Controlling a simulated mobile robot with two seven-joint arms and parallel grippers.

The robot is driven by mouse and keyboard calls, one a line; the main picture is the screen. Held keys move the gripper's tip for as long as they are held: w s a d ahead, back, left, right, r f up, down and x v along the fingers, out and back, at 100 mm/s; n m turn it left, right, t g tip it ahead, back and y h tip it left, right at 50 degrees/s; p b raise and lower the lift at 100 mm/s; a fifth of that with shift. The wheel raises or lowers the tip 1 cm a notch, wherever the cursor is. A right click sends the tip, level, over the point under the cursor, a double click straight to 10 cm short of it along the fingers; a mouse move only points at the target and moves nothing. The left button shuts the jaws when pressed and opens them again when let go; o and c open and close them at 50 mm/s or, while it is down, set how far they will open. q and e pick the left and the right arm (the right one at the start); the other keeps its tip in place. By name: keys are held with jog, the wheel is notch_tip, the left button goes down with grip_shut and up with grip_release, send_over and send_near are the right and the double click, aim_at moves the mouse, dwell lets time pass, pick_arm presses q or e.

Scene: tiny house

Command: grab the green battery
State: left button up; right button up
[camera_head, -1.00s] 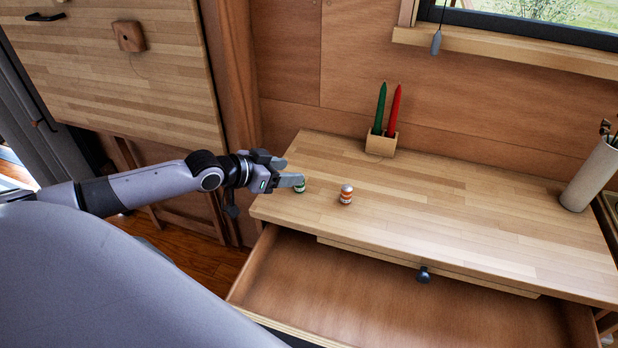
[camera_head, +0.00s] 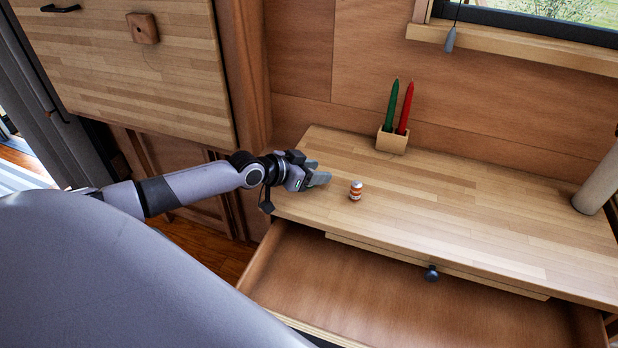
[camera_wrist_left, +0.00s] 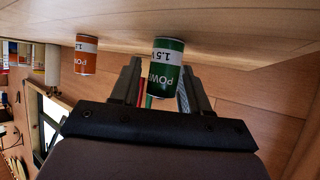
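The green battery (camera_wrist_left: 166,66) shows in the left wrist view with a white label, between the fingers of my left gripper (camera_wrist_left: 160,84). A gap shows between the battery and the left finger; contact with the right finger is unclear. In the head view my left gripper (camera_head: 322,172) is low over the left end of the desk top, its two fingers apart, and the green battery is hidden there. An orange battery (camera_head: 356,191) stands upright on the desk to the right of the gripper. It also shows in the left wrist view (camera_wrist_left: 86,55). My right gripper is out of view.
The wooden desk (camera_head: 470,220) has an open, empty drawer (camera_head: 400,305) below its front edge. A small holder (camera_head: 392,142) with a green and a red candle stands at the back. A pale cylinder (camera_head: 600,180) is at the right. The middle of the desk is clear.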

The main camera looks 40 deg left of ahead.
pick_arm(q)
grip_shut()
